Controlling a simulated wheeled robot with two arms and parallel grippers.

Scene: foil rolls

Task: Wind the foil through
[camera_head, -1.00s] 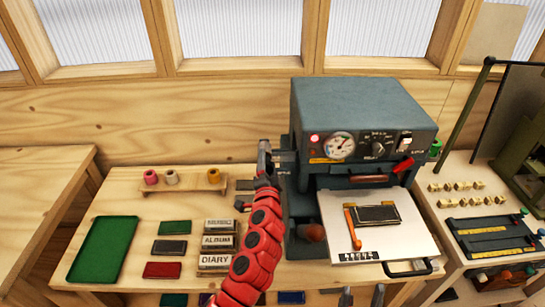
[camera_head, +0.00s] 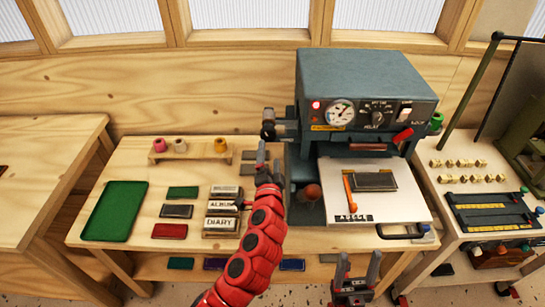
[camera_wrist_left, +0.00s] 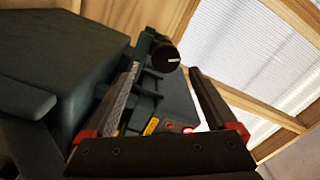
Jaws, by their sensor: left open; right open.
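The dark grey foil press (camera_head: 365,75) stands in the middle of the head view. A dark knob (camera_head: 267,131) sticks out from its left side; the left wrist view shows the knob (camera_wrist_left: 165,56) with a white line, just beyond the fingertips. My left gripper (camera_head: 267,158) is open and empty, below the knob and left of the press. A green foil roll (camera_head: 437,121) sits at the press's right side. Pink (camera_head: 158,143), cream (camera_head: 180,146) and orange (camera_head: 221,145) rolls stand on a small wooden rack. My right gripper (camera_head: 358,262) is open and empty at the bottom.
A dark cover lies on the white press plate (camera_head: 340,208), beside an orange-handled tool (camera_head: 350,195). A green tray (camera_head: 115,210), coloured covers and label blocks (camera_head: 222,225) lie on the left bench. A side table (camera_head: 450,190) at right holds brass pieces.

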